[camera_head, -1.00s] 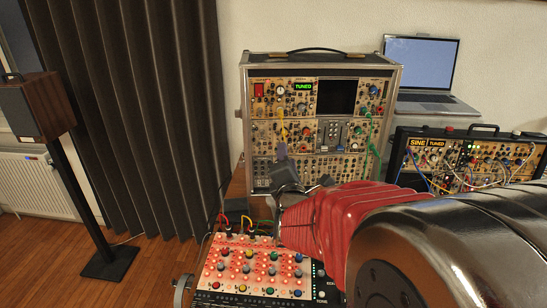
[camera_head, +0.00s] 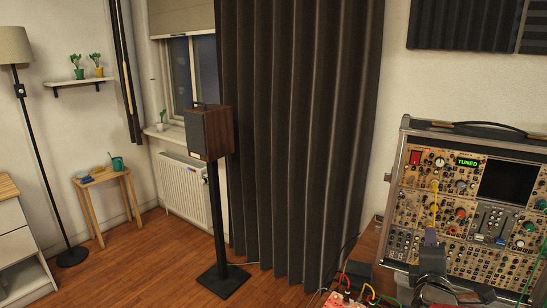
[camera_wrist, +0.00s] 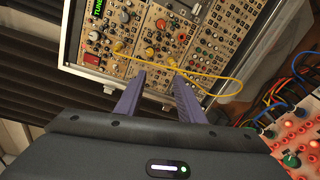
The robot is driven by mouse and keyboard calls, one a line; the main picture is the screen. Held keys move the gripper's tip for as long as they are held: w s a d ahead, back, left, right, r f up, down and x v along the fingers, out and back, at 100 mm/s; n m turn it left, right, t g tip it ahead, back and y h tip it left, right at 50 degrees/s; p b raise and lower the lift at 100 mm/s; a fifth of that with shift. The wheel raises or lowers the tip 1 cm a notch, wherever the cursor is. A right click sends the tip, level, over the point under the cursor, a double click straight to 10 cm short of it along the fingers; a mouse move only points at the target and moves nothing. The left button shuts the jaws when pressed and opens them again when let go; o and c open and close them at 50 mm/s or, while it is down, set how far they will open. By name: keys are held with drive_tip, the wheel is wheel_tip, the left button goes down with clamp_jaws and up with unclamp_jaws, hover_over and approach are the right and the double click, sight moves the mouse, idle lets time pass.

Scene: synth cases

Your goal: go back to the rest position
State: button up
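My gripper (camera_head: 431,236) is at the lower right of the head view, in front of the left part of the upright synth case (camera_head: 405,160). In the wrist view my gripper (camera_wrist: 160,76) shows two purple fingers set apart, with nothing between them but the case's panel beyond. A yellow cable (camera_wrist: 215,76) is plugged into that panel just past the fingertips; part of it shows above my gripper in the head view (camera_head: 436,205). I cannot tell how far the fingertips are from the panel. Most of my arm is out of the head view.
A lower panel with red-lit knobs (camera_head: 342,301) and cables sits below the case; it is at the right in the wrist view (camera_wrist: 300,143). A speaker (camera_head: 208,131) on a stand, dark curtain (camera_head: 295,130), small stool (camera_head: 103,176) and floor lamp (camera_head: 40,140) stand left. Wooden floor between them is clear.

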drive_tip(key=s+a+f+m+g+y, duration=0.6)
drive_tip(key=a+f+m, duration=0.3)
drive_tip(key=f+m, duration=0.25)
drive_tip(key=s+a+r+m+g+y, duration=0.1)
drive_tip(key=s+a+r+m, duration=0.1)
drive_tip(key=s+a, duration=0.5)
drive_tip(key=s+a+r+m+g+y, duration=0.1)
drive_tip(key=s+a+r+g, duration=0.1)
drive_tip(key=s+a+r, duration=0.2)
drive_tip(key=shift+s+a+r+m, duration=0.4)
drive_tip(key=shift+s+a, duration=1)
drive_tip(key=shift+s, duration=0.4)
